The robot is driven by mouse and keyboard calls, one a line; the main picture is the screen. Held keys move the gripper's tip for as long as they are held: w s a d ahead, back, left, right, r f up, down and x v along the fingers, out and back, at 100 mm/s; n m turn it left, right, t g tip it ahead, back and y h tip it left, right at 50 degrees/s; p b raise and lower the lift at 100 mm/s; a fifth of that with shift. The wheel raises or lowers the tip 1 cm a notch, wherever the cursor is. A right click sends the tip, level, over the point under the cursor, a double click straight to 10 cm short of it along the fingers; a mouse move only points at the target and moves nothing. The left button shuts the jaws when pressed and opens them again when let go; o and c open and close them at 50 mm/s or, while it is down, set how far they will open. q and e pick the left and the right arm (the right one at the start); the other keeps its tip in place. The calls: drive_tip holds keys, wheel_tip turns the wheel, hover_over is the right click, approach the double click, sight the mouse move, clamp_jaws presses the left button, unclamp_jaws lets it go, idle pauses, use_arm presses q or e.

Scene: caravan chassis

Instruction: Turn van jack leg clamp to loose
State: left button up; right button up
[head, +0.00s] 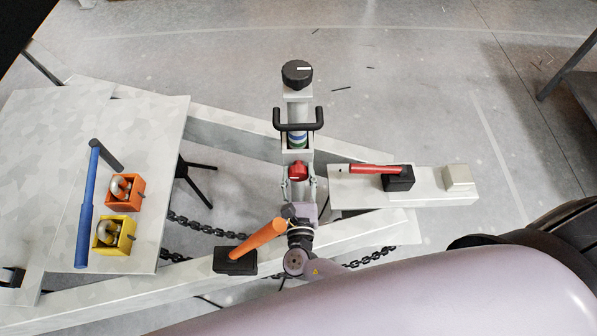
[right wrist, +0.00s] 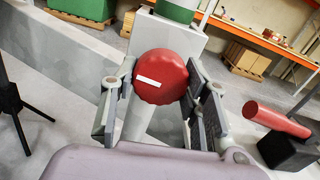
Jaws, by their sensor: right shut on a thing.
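The jack leg clamp is a round red knob (head: 298,171) on the front of the upright jack post (head: 298,155). In the right wrist view the red knob (right wrist: 162,72) faces me, with a white mark that slopes slightly down to the right. My right gripper (head: 299,184) reaches it from below in the head view. In the right wrist view its fingers (right wrist: 160,88) stand on either side of the knob, shut on it. The knob's sides are partly hidden by the fingers. My left gripper is not in view.
A black-capped top (head: 297,73) and black U-handle (head: 297,125) stand above the knob. An orange lever (head: 258,240) lies close left of my right wrist; a red lever (head: 377,169) is to the right. Frame beams and chains (head: 200,226) surround the post. A panel with a blue handle (head: 87,208) is at left.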

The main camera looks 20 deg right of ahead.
drive_tip(key=shift+n, duration=0.6)
drive_tip(key=o, duration=1.1)
drive_tip(key=shift+o, duration=0.2)
drive_tip(key=v, duration=1.2)
drive_tip(key=shift+s, duration=0.1)
